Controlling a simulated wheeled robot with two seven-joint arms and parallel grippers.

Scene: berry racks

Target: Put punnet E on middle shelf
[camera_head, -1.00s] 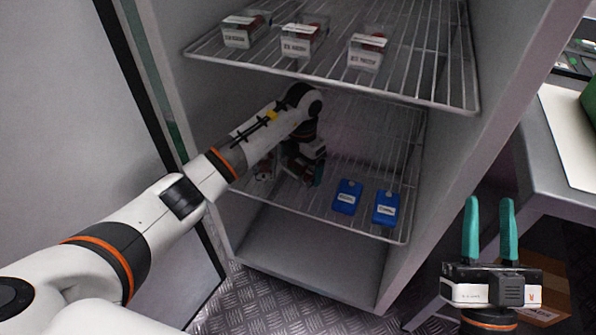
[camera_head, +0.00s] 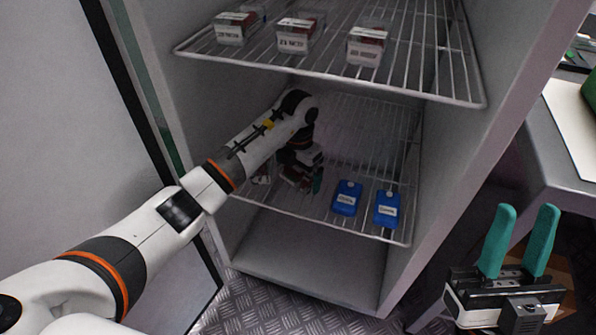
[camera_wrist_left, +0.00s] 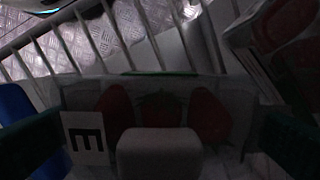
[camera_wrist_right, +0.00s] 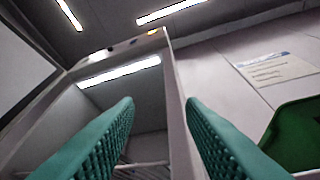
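Punnet E (camera_wrist_left: 150,105) is a clear box with red berries and a white label marked E. It fills the left wrist view between the two fingers of my left gripper, which appear to meet its sides. In the head view my left gripper (camera_head: 302,182) is inside the cabinet, low over the lower wire shelf (camera_head: 330,222), with the punnet mostly hidden by the wrist. I cannot tell whether the punnet touches the wires. My right gripper (camera_head: 518,245) is outside the cabinet, open and empty; its fingers also show in the right wrist view (camera_wrist_right: 160,125).
Two blue packs (camera_head: 346,198) (camera_head: 387,209) lie on the lower shelf, right of my left gripper. Another punnet (camera_head: 262,172) stands left of it. Three punnets (camera_head: 237,28) (camera_head: 297,36) (camera_head: 367,47) stand on the upper shelf (camera_head: 420,88), above my arm. The cabinet's right wall (camera_head: 460,170) is near.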

